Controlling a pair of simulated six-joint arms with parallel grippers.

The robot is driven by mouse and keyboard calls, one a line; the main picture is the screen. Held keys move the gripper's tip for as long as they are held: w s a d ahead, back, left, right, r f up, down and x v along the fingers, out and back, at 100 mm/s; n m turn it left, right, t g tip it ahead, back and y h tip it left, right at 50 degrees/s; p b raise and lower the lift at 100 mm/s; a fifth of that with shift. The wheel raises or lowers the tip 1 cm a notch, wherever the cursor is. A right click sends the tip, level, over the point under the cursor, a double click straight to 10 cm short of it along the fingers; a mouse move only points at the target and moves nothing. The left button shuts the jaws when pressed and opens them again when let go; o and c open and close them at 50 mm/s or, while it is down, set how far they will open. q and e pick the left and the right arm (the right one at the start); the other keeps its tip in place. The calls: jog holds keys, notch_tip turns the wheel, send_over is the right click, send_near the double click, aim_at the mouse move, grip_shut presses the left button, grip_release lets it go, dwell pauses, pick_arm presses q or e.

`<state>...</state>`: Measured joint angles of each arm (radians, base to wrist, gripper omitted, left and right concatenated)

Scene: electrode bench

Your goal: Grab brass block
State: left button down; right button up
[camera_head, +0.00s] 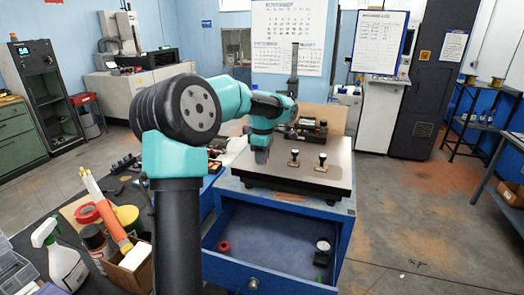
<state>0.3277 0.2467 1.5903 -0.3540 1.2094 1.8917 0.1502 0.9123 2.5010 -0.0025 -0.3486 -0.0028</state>
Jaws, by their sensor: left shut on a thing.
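My left gripper (261,157) points down at the plate's left back part. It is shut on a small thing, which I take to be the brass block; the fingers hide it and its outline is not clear. My right gripper is not in view.
The cabinet's drawer (265,290) is open, with a red roll (224,247) and a small round item (322,245) inside. A spray bottle (62,262) and tools crowd the left bench. The plate's front is clear.

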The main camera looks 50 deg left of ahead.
pick_arm(q)
jog(key=s+d, duration=0.2)
jog(key=d, duration=0.1)
jog(key=s+d, duration=0.1)
jog(key=shift+s+d+r, duration=0.15)
jog(key=shift+s+r, duration=0.15)
jog(key=shift+s, duration=0.1)
dwell(0.4)
